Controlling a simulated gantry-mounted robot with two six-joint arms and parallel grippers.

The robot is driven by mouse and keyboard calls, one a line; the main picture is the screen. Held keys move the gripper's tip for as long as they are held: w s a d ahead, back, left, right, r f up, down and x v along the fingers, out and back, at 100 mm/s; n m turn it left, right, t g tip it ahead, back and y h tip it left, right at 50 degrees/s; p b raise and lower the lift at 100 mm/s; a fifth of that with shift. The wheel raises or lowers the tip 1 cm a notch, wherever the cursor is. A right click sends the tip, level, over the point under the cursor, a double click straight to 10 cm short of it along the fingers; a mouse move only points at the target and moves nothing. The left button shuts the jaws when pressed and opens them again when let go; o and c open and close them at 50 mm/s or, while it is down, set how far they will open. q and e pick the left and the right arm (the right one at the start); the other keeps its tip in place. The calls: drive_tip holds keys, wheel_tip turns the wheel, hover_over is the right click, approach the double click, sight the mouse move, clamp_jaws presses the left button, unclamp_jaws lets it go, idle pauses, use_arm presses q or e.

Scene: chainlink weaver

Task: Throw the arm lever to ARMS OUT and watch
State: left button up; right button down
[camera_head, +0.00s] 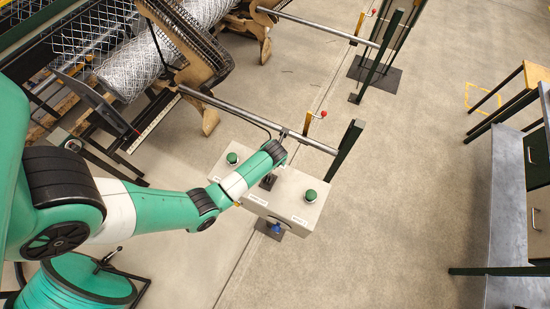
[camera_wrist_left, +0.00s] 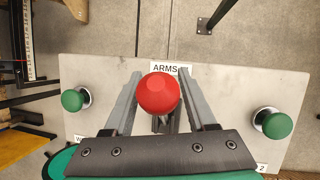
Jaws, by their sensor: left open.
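A pale control box (camera_head: 290,184) stands on a post at the middle of the head view. In the left wrist view its top plate (camera_wrist_left: 225,85) has a label reading "ARMS" (camera_wrist_left: 163,69), partly covered. The lever's round red knob (camera_wrist_left: 158,95) shows in front of the label, between the two grey fingers of my left gripper (camera_wrist_left: 159,78). The gripper is open, with a finger on either side of the knob; I cannot tell if they touch it. In the head view my left wrist hides the knob. My right gripper is not in view.
Green buttons (camera_head: 310,196) (camera_head: 232,158) sit at both ends of the box, and a blue one (camera_head: 276,228) low at its front. Behind are a rail (camera_head: 255,120), a dark green post (camera_head: 346,148) and the wire-mesh roll (camera_head: 135,65).

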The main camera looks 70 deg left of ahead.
use_arm(q)
clamp_jaws()
drive_tip(key=shift+r, duration=0.1)
idle(1.3)
